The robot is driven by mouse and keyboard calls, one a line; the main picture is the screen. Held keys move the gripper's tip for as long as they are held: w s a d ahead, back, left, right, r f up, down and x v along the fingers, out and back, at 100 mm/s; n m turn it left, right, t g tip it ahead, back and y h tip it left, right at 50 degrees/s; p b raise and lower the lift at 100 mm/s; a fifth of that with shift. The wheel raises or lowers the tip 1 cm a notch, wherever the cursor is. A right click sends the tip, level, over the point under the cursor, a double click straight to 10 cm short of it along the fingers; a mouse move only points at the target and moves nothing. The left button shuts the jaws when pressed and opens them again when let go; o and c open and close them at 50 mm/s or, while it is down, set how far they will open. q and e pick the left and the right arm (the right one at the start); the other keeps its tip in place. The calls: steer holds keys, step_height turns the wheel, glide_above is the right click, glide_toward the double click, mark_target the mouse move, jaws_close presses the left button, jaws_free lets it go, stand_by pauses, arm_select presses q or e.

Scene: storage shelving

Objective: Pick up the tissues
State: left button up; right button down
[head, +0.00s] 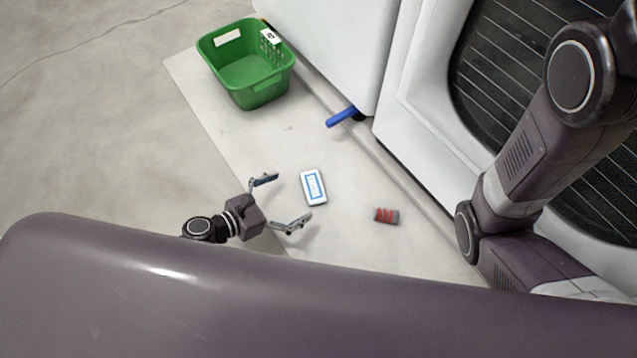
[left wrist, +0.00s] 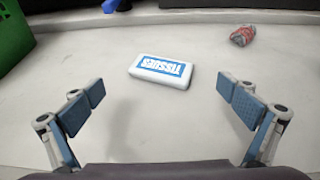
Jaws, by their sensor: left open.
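The tissues are a white pack with a blue label (head: 314,187), lying flat on the pale panel on the floor. In the left wrist view the tissues (left wrist: 161,71) lie ahead, centred between my fingers and beyond their tips. My left gripper (head: 287,200) is open and empty, its fingers pointing at the pack and apart from it. Its two fingers also show wide apart in the left wrist view (left wrist: 163,105). My right arm shows at the right of the head view, but its gripper is out of the picture.
A green basket (head: 247,95) stands at the back left. A blue object (head: 341,117) lies by the white cabinet's foot. A small red and grey item (head: 386,216) lies right of the tissues. White appliances (head: 408,85) border the panel on the right. Floor at left is clear.

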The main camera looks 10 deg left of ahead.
mark_target(312, 186)
arm_select(q)
steer(key=b+x, duration=0.2)
steer(key=x, duration=0.3)
steer(key=shift+w+d+f+b, duration=0.1)
steer(key=shift+d+f+b, duration=0.05)
steer(key=shift+f+b, duration=0.2)
steer(key=shift+w+d, duration=0.3)
steer(key=c, duration=0.9)
